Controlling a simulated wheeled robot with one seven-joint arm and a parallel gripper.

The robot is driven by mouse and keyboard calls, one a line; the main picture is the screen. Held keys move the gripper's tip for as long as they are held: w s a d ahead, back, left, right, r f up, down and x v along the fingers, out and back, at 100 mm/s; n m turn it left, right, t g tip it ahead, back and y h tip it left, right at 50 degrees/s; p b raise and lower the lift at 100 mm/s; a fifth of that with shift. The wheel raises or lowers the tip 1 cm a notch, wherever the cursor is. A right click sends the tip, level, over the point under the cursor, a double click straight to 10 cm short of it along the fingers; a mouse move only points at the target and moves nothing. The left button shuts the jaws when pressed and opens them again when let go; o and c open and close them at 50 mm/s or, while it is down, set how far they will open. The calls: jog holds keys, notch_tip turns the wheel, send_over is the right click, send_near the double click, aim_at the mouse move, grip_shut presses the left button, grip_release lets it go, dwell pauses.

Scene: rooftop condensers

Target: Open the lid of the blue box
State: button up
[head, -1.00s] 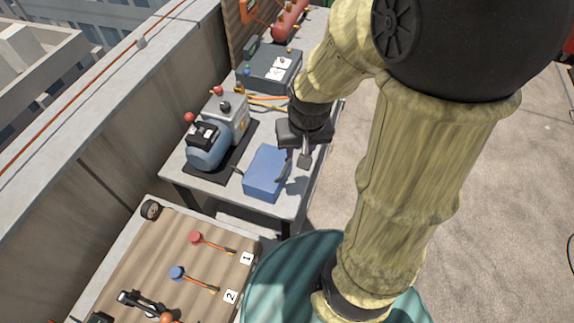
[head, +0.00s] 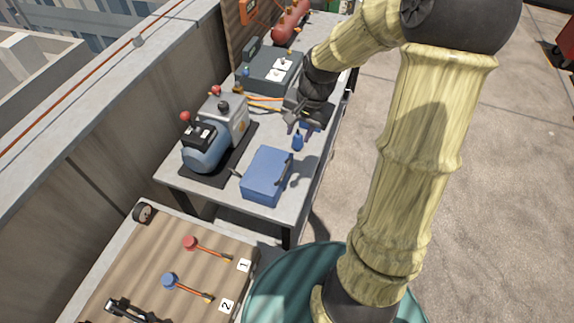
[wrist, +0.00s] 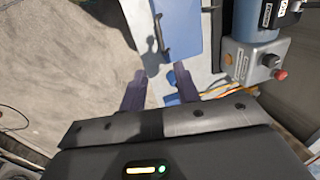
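The blue box (head: 266,172) sits on the near part of the grey table, its lid looking shut. A dark handle (head: 288,168) is on its right side, with another dark bar on its left. In the wrist view the blue box (wrist: 183,28) is at the top, with the dark handle (wrist: 161,35) along its left edge. My gripper (head: 299,129) is beyond the box, above the table's right side, apart from the box. In the wrist view the fingers of my gripper (wrist: 178,84) are spread, with the handle ahead of the gap.
A blue-grey pump (head: 204,147) is left of the box, and a dark case (head: 268,70) is farther back. A lower bench (head: 150,260) with tools is nearer. Open floor lies right of the table.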

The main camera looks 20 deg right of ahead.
aim_at(286, 169)
jog(key=a+f, duration=0.1)
jog(key=f, duration=0.4)
jog(key=w+f, duration=0.1)
jog(key=f, duration=0.5)
jog(key=w+a+f, duration=0.1)
jog(key=f, duration=0.5)
jog(key=shift+a, duration=0.35)
jog(key=shift+r, duration=0.1)
grip_shut()
